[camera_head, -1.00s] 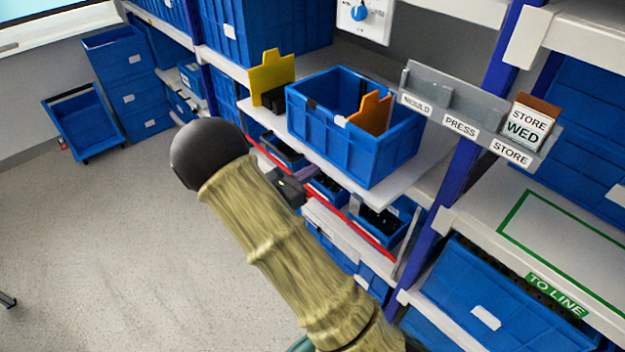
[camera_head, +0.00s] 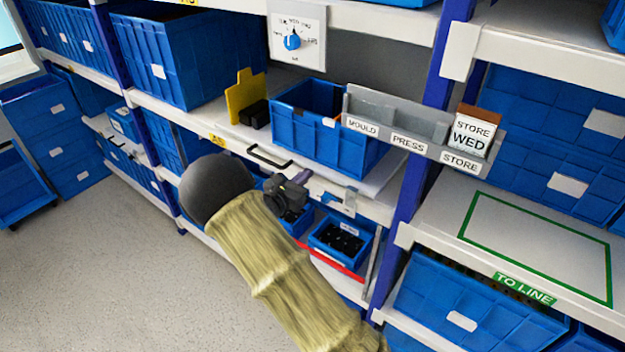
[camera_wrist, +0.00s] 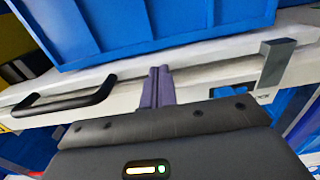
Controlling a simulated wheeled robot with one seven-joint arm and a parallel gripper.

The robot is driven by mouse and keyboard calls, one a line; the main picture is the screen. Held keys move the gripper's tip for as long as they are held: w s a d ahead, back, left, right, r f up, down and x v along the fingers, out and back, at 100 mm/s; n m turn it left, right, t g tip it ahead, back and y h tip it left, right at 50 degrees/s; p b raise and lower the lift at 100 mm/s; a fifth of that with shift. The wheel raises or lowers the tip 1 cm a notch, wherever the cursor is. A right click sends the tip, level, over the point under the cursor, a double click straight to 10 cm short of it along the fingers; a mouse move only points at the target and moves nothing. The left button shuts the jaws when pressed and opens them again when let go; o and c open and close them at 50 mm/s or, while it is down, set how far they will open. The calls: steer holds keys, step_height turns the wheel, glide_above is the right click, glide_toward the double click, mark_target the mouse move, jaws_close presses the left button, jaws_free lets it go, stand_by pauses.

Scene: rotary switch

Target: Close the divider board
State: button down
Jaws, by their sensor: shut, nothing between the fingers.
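The blue bin (camera_head: 325,135) stands on a white shelf board (camera_head: 375,183) whose front carries a black handle (camera_head: 270,160). An orange piece (camera_head: 338,118) barely shows at the bin's far side; I cannot tell which part is the divider board. My gripper (camera_head: 302,178) is in front of the white board's front, right of the handle. In the wrist view, its shut purple fingers (camera_wrist: 158,75) point at the front of the white board (camera_wrist: 205,55), between the handle (camera_wrist: 65,105) and a grey bracket (camera_wrist: 275,65). Contact is unclear. Nothing is between the fingers.
A rotary switch (camera_head: 292,40) is on the panel above. A yellow board (camera_head: 245,95) stands left of the bin. A grey label rack (camera_head: 400,125) with a STORE WED card (camera_head: 472,132) is right. Small blue bins (camera_head: 340,240) sit below. Floor is clear at left.

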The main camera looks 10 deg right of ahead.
steer(key=shift+w+d+r, duration=0.15)
steer(key=shift+d+r, duration=0.15)
steer(key=shift+a, duration=0.2)
steer(key=b+v, duration=0.1)
steer(key=v, duration=1.3)
steer(key=shift+f, duration=0.3)
steer(key=shift+a, duration=0.1)
